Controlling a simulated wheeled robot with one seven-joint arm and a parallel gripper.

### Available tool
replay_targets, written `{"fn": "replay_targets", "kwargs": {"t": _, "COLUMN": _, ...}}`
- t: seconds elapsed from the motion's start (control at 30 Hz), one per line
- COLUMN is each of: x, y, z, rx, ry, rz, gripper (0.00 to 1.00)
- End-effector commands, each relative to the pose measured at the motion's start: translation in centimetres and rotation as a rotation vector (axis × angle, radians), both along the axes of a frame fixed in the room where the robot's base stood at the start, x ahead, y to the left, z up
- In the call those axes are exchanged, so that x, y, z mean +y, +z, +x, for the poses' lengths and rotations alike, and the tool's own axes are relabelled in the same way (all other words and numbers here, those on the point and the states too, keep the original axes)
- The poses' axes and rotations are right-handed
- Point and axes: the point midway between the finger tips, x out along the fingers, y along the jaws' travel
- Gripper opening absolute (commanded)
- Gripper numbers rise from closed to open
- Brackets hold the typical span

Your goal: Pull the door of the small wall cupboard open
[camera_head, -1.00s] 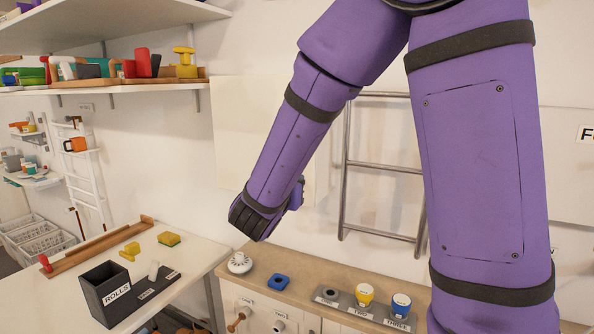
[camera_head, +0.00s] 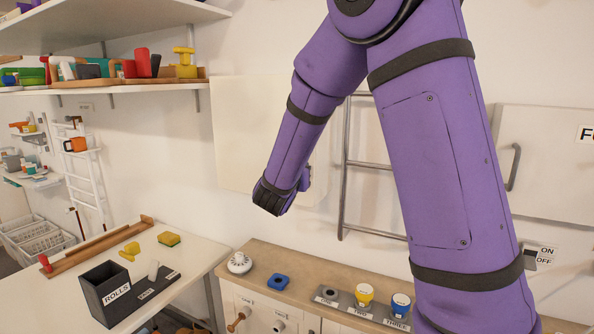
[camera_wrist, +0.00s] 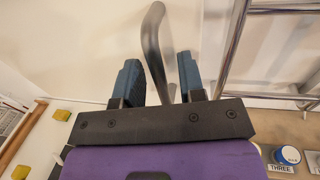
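The small wall cupboard's plain white door (camera_head: 240,130) is on the back wall, partly hidden behind my arm in the head view. Its grey curved bar handle (camera_wrist: 153,45) shows in the wrist view; my arm hides it in the head view. My gripper (camera_wrist: 161,78) is open, with one blue-grey finger on each side of the handle in the wrist picture. The handle appears between the fingers with gaps on both sides, and I see no grip on it. I cannot tell exactly how deep it sits between them. The door looks closed.
A metal ladder-like rail (camera_head: 345,160) is just right of the door. Below is a counter (camera_head: 250,255) with a blue block and labelled cups. Another white cupboard (camera_head: 550,165) with a handle is at right. A shelf (camera_head: 130,88) is at left.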

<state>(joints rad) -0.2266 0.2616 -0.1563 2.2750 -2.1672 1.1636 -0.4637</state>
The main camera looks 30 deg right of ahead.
Motion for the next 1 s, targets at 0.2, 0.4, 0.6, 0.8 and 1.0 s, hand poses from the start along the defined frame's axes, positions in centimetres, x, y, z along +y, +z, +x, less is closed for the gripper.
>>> {"fn": "replay_targets", "kwargs": {"t": 0.2, "x": -0.1, "y": 0.0, "z": 0.1, "rx": 0.000, "ry": 0.000, "rz": 0.000, "gripper": 0.37}}
{"fn": "replay_targets", "kwargs": {"t": 0.4, "x": -0.1, "y": 0.0, "z": 0.0, "rx": 0.000, "ry": -0.001, "rz": 0.000, "gripper": 0.00}}
{"fn": "replay_targets", "kwargs": {"t": 0.6, "x": 0.0, "y": 0.0, "z": 0.0, "rx": 0.000, "ry": -0.001, "rz": 0.000, "gripper": 0.00}}
{"fn": "replay_targets", "kwargs": {"t": 0.8, "x": 0.6, "y": 0.0, "z": -0.2, "rx": 0.000, "ry": -0.020, "rz": 0.000, "gripper": 0.00}}
{"fn": "replay_targets", "kwargs": {"t": 1.0, "x": 2.9, "y": 0.0, "z": -1.1, "rx": -0.001, "ry": -0.089, "rz": 0.001, "gripper": 0.00}}
